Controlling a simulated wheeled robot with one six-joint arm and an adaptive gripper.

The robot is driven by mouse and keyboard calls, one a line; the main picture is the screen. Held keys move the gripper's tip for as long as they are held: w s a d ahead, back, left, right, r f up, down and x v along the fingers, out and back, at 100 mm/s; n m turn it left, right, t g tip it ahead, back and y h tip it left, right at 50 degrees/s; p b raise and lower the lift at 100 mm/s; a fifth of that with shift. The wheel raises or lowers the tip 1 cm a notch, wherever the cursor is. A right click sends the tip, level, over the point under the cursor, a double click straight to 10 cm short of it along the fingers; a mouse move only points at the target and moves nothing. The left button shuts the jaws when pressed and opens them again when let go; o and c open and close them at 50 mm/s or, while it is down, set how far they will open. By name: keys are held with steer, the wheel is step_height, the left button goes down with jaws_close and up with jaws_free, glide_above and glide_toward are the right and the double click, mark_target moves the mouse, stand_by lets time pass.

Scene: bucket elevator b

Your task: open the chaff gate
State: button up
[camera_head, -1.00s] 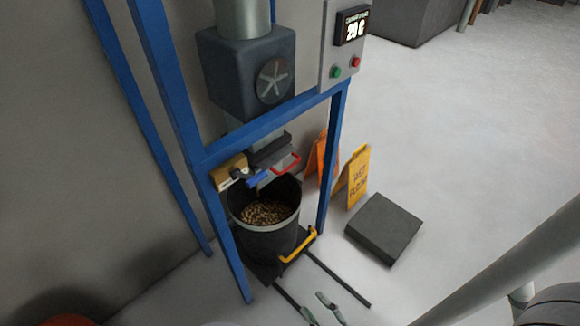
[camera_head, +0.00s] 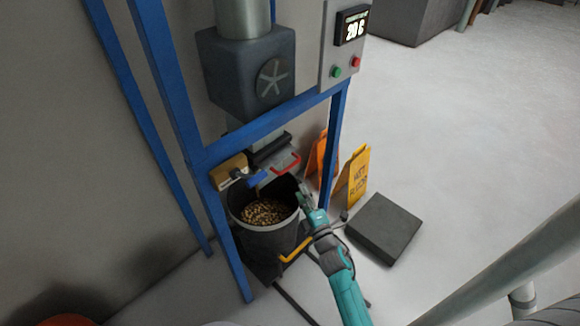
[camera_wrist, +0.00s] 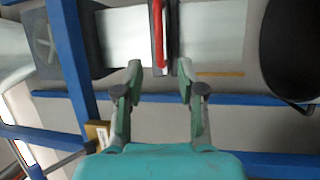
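A gate with a red handle (camera_head: 289,167) sits on the grey spout above the bucket. A blue handle (camera_head: 258,180) is beside it at the left. I cannot read which one is the chaff gate. My gripper (camera_head: 304,196) is teal and grey, just below and right of the red handle, at the bucket's rim. In the wrist view my gripper (camera_wrist: 160,72) is open, its two fingers apart and empty. The red handle (camera_wrist: 158,35) stands upright in that picture, in line with the gap and just beyond the tips.
A black bucket (camera_head: 263,240) of pellets stands under the spout, with a yellow handle (camera_head: 296,249) in front. Blue frame posts (camera_head: 333,150) flank it. A tan block (camera_head: 229,171), floor signs (camera_head: 353,177) and a dark slab (camera_head: 384,229) are near.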

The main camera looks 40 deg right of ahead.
mark_target(290, 165)
steer(key=x, duration=1.1)
steer(key=shift+d+r, duration=0.1)
steer(key=shift+d, duration=0.15)
jaws_close()
